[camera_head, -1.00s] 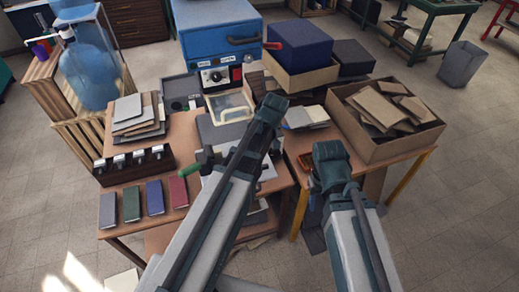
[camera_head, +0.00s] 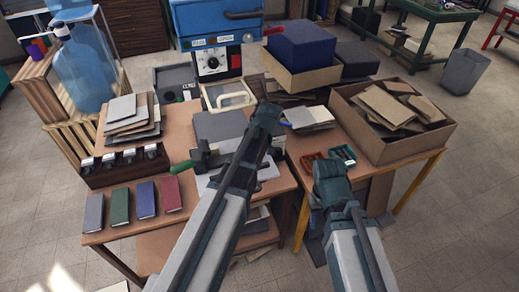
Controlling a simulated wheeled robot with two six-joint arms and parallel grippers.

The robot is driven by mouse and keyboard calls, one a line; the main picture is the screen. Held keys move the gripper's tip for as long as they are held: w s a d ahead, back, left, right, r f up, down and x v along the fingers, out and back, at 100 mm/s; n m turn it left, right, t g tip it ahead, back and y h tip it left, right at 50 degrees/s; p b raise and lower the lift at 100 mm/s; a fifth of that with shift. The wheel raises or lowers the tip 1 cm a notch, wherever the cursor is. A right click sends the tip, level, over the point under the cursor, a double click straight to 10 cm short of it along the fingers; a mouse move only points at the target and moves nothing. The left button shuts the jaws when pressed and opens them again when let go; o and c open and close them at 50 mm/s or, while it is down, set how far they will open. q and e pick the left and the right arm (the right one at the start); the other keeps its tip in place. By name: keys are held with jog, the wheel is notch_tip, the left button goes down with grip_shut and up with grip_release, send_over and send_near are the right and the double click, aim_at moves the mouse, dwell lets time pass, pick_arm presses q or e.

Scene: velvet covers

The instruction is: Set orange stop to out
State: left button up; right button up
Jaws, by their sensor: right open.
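I cannot make out an orange stop for certain. The blue machine (camera_head: 210,20) at the back has a dial (camera_head: 212,64), a red patch beside the dial, and a red-tipped lever (camera_head: 272,31) at its right side. A dark fixture with a green handle (camera_head: 182,167) stands on the wooden bench (camera_head: 190,213), left of my left arm.
Several coloured books (camera_head: 146,200) lie along the bench's front left. Grey boards (camera_head: 128,118) are stacked behind them. A cardboard box of scraps (camera_head: 393,150) fills the right-hand table's back. A blue box (camera_head: 302,45) stands behind. A water bottle (camera_head: 85,65) stands at left.

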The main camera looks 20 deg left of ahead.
pick_arm(q)
jog(key=shift+c, duration=0.3)
grip_shut()
dwell(1.2)
